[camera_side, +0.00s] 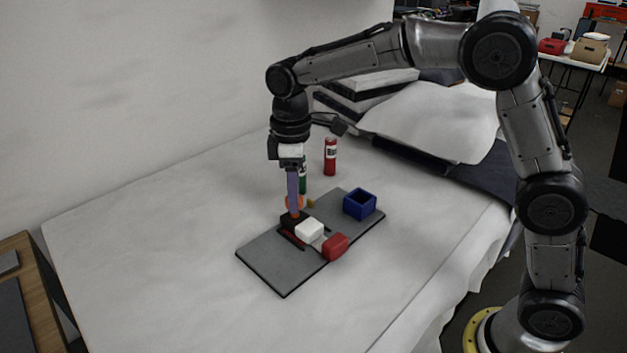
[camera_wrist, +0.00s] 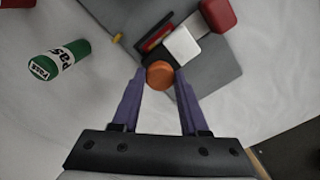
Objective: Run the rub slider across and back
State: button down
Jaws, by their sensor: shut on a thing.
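A red block (camera_side: 336,246) lies at the board's front edge.
A blue open box (camera_side: 362,204) stands on the board's right part. A green labelled cylinder (camera_side: 303,183) and a red one (camera_side: 330,157) stand behind the board. The white-covered bed (camera_side: 150,250) is clear to the left.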

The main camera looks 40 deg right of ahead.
jog(key=a, duration=0.6)
jog(key=shift+a, duration=0.3)
jog(key=shift+r, duration=0.1)
jog(key=shift+c, duration=2.1)
grip_release()
notch_tip(320, 180, up, 14)
jog(key=shift+d, duration=0.1)
